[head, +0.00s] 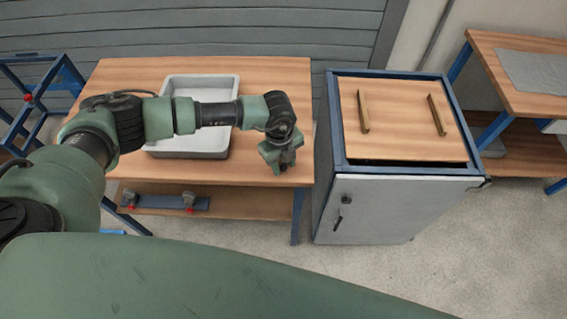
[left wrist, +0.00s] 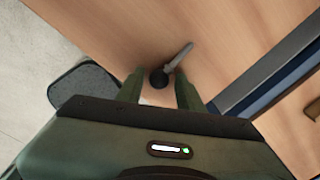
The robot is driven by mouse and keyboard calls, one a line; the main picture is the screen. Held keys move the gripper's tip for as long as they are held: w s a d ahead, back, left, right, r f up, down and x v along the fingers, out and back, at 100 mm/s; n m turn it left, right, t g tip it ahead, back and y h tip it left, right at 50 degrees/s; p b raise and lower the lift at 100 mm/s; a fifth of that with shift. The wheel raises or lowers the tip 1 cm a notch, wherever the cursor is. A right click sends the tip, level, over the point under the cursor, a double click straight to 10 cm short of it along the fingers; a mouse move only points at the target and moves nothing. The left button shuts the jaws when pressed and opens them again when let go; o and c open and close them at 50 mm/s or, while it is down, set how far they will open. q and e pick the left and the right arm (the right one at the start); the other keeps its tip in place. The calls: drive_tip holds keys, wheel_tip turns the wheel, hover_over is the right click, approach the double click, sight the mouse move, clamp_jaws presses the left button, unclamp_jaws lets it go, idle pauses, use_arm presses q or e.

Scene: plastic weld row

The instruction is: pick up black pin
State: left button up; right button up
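The black pin shows in the left wrist view as a round black head (left wrist: 158,77) with a grey shank (left wrist: 179,56) pointing up and to the right. It lies on the wooden bench top near the bench's edge. My left gripper (left wrist: 160,84) is open, with the pin's head appearing between its two green fingertips; I cannot tell whether they touch it. In the head view my left gripper (head: 284,164) points down over the bench's front right corner, and the pin is hidden there. My right gripper is not in view.
A white tray (head: 222,145) stands on the wooden bench (head: 125,85), behind my left arm. A blue-framed cabinet (head: 400,172) with two wooden bars on top stands just right of the bench. A lower shelf (head: 250,203) holds clamps. Another bench (head: 490,50) is at far right.

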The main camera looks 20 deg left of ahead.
use_arm(q)
clamp_jaws()
drive_tip(key=shift+r, duration=0.1)
